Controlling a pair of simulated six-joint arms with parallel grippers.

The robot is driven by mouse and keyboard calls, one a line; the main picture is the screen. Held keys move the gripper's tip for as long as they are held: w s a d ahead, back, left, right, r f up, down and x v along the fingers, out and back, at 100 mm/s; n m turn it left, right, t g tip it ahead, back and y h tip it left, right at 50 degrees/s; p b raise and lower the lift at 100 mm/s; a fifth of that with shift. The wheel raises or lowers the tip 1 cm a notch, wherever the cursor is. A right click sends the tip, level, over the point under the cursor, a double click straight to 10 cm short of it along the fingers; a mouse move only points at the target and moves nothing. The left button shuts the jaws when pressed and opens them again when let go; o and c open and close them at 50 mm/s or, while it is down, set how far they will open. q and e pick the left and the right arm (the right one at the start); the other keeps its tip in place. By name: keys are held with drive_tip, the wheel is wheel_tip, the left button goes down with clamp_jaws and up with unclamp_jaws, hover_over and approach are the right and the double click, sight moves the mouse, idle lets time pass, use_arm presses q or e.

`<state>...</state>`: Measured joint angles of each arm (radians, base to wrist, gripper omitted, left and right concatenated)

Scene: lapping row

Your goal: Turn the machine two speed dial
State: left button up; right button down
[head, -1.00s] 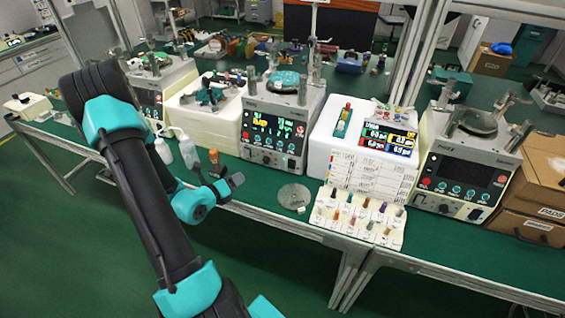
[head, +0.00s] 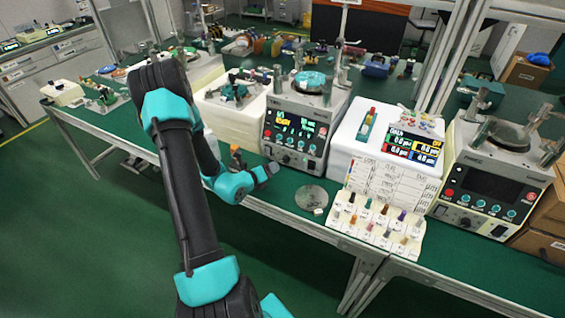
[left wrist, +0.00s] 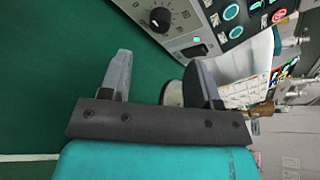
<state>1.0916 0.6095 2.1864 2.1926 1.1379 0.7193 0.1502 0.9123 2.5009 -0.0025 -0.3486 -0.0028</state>
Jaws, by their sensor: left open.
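Machine two (head: 308,150), the middle lapping machine, stands on the green bench with a lit display and a row of buttons. Its speed dial (left wrist: 160,18), a black round knob with a printed scale, shows at the top of the left wrist view, beside a small green light. In the head view the dial is small, low on the front panel. My left gripper (head: 274,168) is just in front of the panel's lower left; in the left wrist view its fingers (left wrist: 160,76) are open and empty, apart from the dial. My right gripper is out of view.
A white block with a colour screen (head: 409,148) and a rack of small coloured-top bottles (head: 375,226) stand right of machine two. A grey disc (head: 311,197) lies on the bench in front. Another lapping machine (head: 490,185) stands at right.

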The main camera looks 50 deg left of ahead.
sight(284, 161)
use_arm(q)
drive_tip(key=x, duration=0.8)
drive_tip(key=shift+w+a+f, duration=0.1)
drive_tip(key=shift+w, duration=0.3)
drive_tip(key=c, duration=0.9)
